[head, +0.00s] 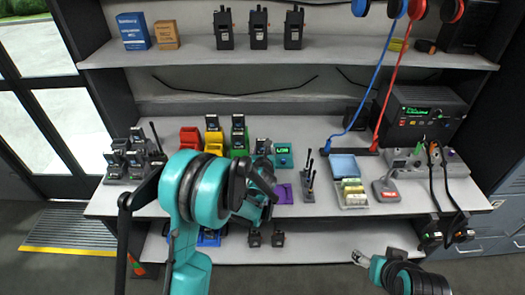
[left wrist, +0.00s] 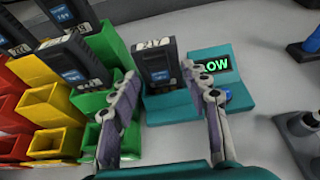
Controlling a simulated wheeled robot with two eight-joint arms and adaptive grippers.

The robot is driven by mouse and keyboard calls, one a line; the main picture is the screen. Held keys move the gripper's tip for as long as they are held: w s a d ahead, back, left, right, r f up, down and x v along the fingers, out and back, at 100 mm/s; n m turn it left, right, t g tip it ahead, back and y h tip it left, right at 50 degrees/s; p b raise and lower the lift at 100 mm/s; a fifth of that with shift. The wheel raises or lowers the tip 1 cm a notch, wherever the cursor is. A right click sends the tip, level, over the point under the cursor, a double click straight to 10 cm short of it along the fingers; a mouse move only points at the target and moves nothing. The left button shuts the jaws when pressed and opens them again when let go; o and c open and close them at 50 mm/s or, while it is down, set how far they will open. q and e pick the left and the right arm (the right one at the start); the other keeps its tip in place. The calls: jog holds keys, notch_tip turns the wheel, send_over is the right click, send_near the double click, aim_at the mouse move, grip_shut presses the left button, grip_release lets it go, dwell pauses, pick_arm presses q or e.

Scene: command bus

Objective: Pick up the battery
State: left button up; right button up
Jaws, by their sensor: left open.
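A dark battery (left wrist: 155,62) with a pale label stands upright in a teal tester (left wrist: 172,108) whose green display reads LOW. In the head view the tester (head: 284,160) sits mid-bench, and my arm partly covers that area. My left gripper (left wrist: 160,72) is open, its two fingers on either side of the battery in the left wrist view; I cannot tell whether they touch it. In the head view the left gripper (head: 264,180) is partly hidden behind its own arm. My right gripper (head: 361,257) is low, in front of the bench, away from the battery.
Similar batteries stand in green bins (left wrist: 97,47) close to the left finger, beside yellow (left wrist: 50,103) and red bins. Radios (head: 259,28) line the upper shelf. A case (head: 350,202) and a power supply (head: 420,115) stand to the right.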

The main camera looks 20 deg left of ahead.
pick_arm(q)
grip_shut()
jog(key=shift+r, duration=0.1)
jog(key=s+d+r+p, duration=0.5)
jog(key=d+r+p, duration=0.1)
jog(key=d+r, duration=0.4)
jog(key=shift+d+r, duration=0.25)
jog(key=shift+r, duration=0.2)
